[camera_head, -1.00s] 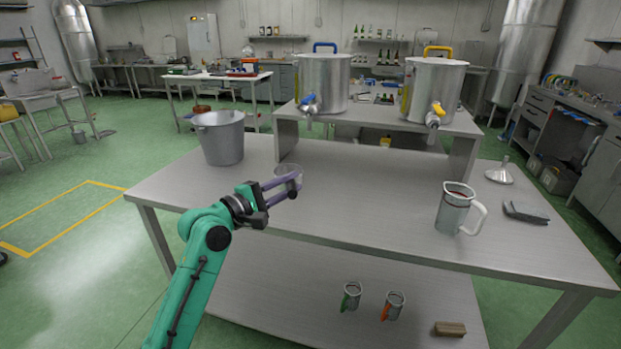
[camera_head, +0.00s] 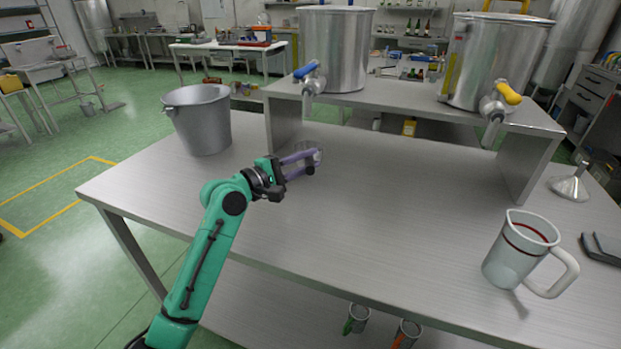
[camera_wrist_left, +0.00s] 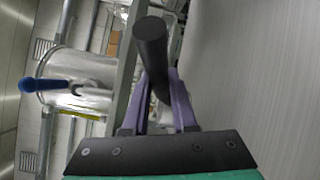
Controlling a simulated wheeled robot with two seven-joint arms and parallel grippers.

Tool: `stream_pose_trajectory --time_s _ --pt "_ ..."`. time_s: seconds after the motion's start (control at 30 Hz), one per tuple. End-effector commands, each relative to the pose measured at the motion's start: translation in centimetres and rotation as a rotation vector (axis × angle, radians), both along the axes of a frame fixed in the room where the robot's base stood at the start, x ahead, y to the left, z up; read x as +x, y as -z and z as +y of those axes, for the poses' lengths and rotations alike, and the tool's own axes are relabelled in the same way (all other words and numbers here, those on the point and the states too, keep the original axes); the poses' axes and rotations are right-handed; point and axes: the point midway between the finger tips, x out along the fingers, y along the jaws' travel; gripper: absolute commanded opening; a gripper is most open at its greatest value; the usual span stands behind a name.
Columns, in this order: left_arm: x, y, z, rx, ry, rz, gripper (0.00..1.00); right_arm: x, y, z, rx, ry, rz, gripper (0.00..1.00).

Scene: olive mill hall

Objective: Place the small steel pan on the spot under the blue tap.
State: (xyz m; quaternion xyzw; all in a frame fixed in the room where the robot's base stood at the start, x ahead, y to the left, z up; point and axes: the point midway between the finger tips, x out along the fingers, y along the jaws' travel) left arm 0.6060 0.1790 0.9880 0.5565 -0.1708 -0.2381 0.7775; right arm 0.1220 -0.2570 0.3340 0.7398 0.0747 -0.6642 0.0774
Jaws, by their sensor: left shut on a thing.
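My left gripper (camera_head: 308,165) is shut on the dark handle (camera_wrist_left: 150,42) of the small steel pan (camera_head: 313,146). The handle stands up between the purple fingers in the left wrist view. The pan is mostly hidden behind the fingers; I cannot tell whether it touches the table. The blue tap (camera_head: 306,72) is on the left steel tank (camera_head: 336,45), above and behind the gripper in the head view. Its blue lever also shows in the left wrist view (camera_wrist_left: 30,85). No marking for the spot under it is visible. My right gripper is out of view.
A grey bucket (camera_head: 203,125) stands left on the steel table (camera_head: 400,215). A raised stand (camera_head: 425,105) carries both tanks, the right one with a yellow tap (camera_head: 497,100). A jug (camera_head: 522,250) and funnel (camera_head: 570,185) stand at right. The middle tabletop is clear.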

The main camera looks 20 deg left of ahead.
Motion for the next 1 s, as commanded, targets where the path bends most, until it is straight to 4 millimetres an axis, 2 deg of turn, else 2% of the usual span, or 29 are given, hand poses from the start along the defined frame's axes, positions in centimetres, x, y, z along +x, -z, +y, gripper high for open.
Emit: stream_pose_trajectory --time_s 0.03,0.13,0.3,0.47,0.63,0.67,0.7,0.73,1.0 --pt "0.0 1.1 0.0 -0.003 -0.002 0.001 0.0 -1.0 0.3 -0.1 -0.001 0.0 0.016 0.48" --pt "0.0 2.8 0.0 -0.002 -0.001 0.001 0.0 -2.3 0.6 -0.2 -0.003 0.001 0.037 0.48" --pt "0.0 5.5 0.0 -0.002 -0.001 -0.002 0.0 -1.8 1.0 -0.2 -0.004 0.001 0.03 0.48" --pt "0.0 5.6 0.0 -0.001 -0.001 -0.004 0.0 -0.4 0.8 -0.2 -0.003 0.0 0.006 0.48" --pt "0.0 6.0 0.0 -0.001 -0.001 -0.003 0.0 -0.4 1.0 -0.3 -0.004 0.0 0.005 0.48" --pt "0.0 6.0 0.0 -0.001 0.0 -0.001 0.33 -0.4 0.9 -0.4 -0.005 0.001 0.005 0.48" --pt "0.0 5.9 0.0 -0.001 0.0 -0.001 0.48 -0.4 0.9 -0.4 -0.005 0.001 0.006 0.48" --pt "0.0 5.9 0.0 -0.001 0.0 -0.001 0.56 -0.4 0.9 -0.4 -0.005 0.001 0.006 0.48" --pt "0.0 5.9 0.0 -0.001 0.0 -0.001 0.56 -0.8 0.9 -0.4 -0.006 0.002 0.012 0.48"
